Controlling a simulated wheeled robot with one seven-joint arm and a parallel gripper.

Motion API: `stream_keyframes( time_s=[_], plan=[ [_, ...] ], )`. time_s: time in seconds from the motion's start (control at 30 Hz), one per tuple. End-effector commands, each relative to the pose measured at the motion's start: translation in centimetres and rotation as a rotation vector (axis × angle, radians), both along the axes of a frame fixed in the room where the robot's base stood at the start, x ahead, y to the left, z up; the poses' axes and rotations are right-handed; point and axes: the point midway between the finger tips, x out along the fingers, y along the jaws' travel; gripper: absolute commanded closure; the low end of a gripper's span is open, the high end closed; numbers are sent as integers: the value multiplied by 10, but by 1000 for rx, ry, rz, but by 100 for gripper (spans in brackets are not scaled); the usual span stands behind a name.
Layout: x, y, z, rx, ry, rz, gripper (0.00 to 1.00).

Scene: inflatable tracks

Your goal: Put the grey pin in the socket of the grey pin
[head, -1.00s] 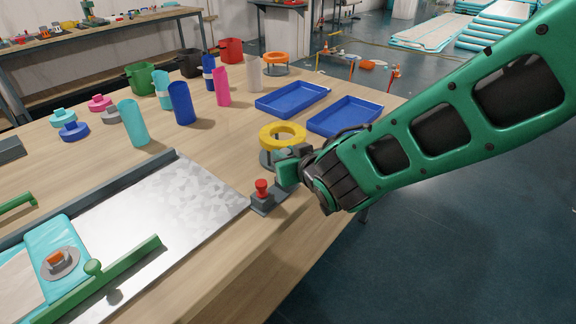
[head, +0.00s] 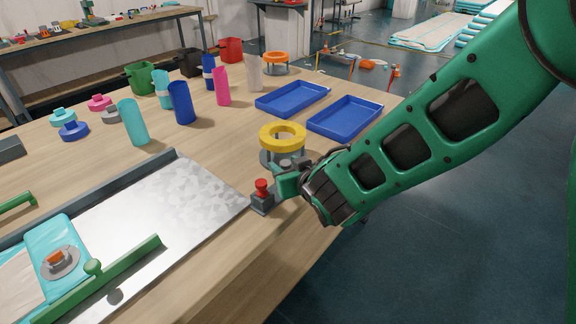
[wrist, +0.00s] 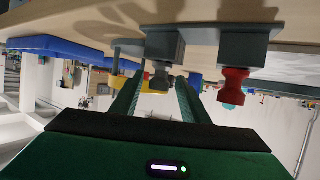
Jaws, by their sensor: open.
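The grey pin (wrist: 161,80) shows in the wrist view, which is upside down. It stands at a grey block (wrist: 163,47), its socket, and looks seated there much as the red pin is in its own block. My gripper (wrist: 159,88) is open, its two green fingers on either side of the grey pin in the picture. I cannot tell whether they touch it. In the head view my gripper (head: 286,184) is low over the table's front edge, and hides most of the grey pin and its block.
A red pin (head: 262,186) in a grey block stands close left of my gripper. A yellow ring (head: 283,132) on a stand is just behind. Blue trays (head: 345,117) lie farther back. A metal plate (head: 165,208) with green bars lies to the left.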

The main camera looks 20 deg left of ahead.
Motion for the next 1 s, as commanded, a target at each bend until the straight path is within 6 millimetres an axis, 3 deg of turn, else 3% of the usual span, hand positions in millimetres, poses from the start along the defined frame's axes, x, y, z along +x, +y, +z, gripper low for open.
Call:
stream_keyframes(
  time_s=[0.23, 0.7, 1.0],
  plan=[
    [-10, -8, 9, 0, -1, 1, 59],
    [-69, -59, 41, 2, -1, 1, 59],
    [-84, -71, 48, 1, -1, 1, 59]
  ],
)
